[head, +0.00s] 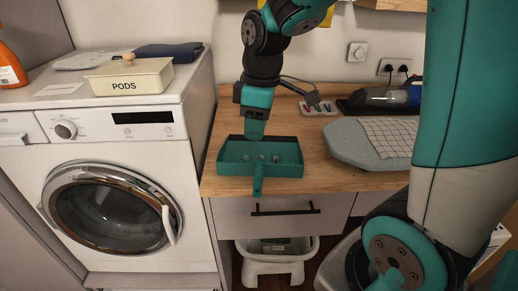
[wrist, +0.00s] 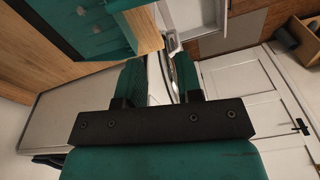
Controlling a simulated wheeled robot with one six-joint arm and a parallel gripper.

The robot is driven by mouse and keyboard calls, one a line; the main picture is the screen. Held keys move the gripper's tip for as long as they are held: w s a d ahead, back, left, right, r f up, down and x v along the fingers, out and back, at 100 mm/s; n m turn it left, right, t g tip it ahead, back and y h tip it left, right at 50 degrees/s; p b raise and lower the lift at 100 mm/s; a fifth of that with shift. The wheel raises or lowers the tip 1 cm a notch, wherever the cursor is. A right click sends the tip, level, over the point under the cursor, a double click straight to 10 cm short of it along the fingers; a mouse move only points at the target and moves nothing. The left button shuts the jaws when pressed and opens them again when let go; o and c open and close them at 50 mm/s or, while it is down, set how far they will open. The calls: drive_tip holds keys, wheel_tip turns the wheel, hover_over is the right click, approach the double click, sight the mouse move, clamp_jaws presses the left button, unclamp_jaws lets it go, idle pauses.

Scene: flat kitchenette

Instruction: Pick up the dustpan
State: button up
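The teal dustpan (head: 232,168) lies on the wooden counter with its short handle (head: 258,184) toward the front edge. Several pale round spots show on its inner floor. Part of it also shows in the wrist view at the upper left (wrist: 88,22). My gripper (head: 254,132) points down at the dustpan's back rim and covers a little of it in the head view. I cannot tell whether it touches. In the wrist view, the two teal fingers of my gripper (wrist: 160,78) stand apart with nothing between them.
The washing machine (head: 160,150) stands left of the counter, with a PODS box (head: 128,82) on top. An ironing board (head: 345,147) with a checked cloth (head: 390,135) lies right of the dustpan. A handheld vacuum (head: 385,97) is behind it. A drawer (head: 285,222) is below.

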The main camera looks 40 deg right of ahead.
drive_tip(key=w+d+f+n+h, duration=0.1)
drive_tip(key=w+d+f, duration=0.15)
drive_tip(key=d, duration=0.55)
drive_tip(key=p, duration=0.2)
hover_over(275, 177)
drive_tip(key=shift+g, duration=0.3)
drive_tip(key=f, duration=1)
drive_tip(key=shift+a+f, duration=0.15)
drive_tip(key=shift+a, duration=0.1)
drive_tip(key=shift+d+f+p, duration=0.15)
drive_tip(key=shift+f+p, duration=0.15)
drive_tip(key=shift+f, duration=1.15)
drive_tip(key=shift+d+f+p, duration=0.15)
drive_tip(key=shift+f+p, duration=0.15)
drive_tip(key=shift+f, duration=1.1)
clamp_jaws()
